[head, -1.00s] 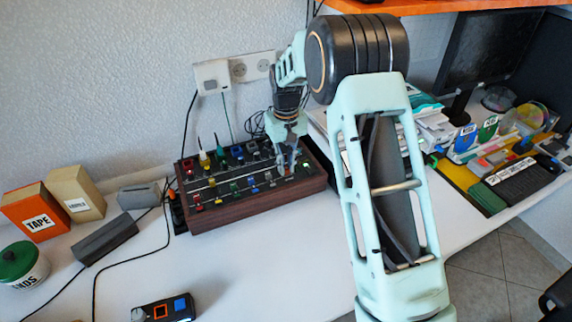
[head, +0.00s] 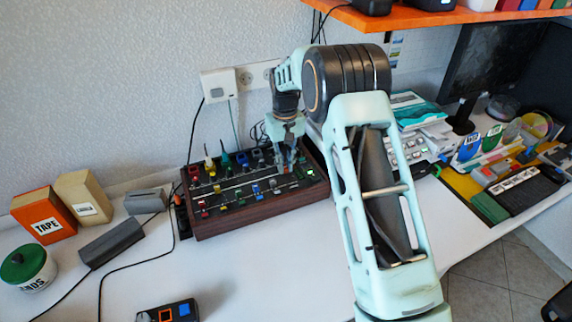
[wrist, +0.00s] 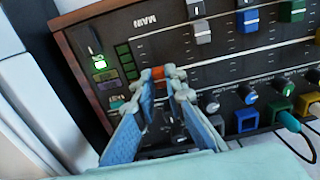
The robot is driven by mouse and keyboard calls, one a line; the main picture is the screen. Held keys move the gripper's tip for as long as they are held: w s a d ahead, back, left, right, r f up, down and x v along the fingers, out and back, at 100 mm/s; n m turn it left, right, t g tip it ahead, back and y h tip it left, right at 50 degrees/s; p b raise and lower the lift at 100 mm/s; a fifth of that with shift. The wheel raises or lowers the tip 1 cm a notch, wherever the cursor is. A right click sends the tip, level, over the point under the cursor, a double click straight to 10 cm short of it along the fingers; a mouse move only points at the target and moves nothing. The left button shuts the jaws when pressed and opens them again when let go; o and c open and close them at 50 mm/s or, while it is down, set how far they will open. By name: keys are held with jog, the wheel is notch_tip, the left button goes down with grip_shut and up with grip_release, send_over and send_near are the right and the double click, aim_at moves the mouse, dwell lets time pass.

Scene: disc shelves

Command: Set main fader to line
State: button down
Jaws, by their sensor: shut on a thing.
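The dark mixer panel with wooden sides (head: 262,208) stands on the desk against the wall. In the wrist view its MAIN label (wrist: 146,22) reads upside down. My gripper (wrist: 160,78) is shut with its fingertips around a small orange-red fader cap (wrist: 158,71) in the column below that label. The fingers hide most of this cap and its slot. A pale line (wrist: 255,56) runs across the panel beside the fingertips; I cannot tell whether the cap meets it. In the head view my gripper (head: 289,158) is at the panel's right part, and the cap is hidden.
Grey (wrist: 203,31), blue (wrist: 247,20) and green (wrist: 290,11) fader caps are to the right of my fingers. A lit green button (wrist: 100,64) is to the left. Cables and a wall socket (head: 218,86) are behind the mixer. The desk in front is mostly clear.

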jog(key=c, duration=2)
grip_release()
jog(key=shift+o, duration=0.2)
jog(key=shift+r, duration=0.1)
notch_tip(320, 180, up, 12)
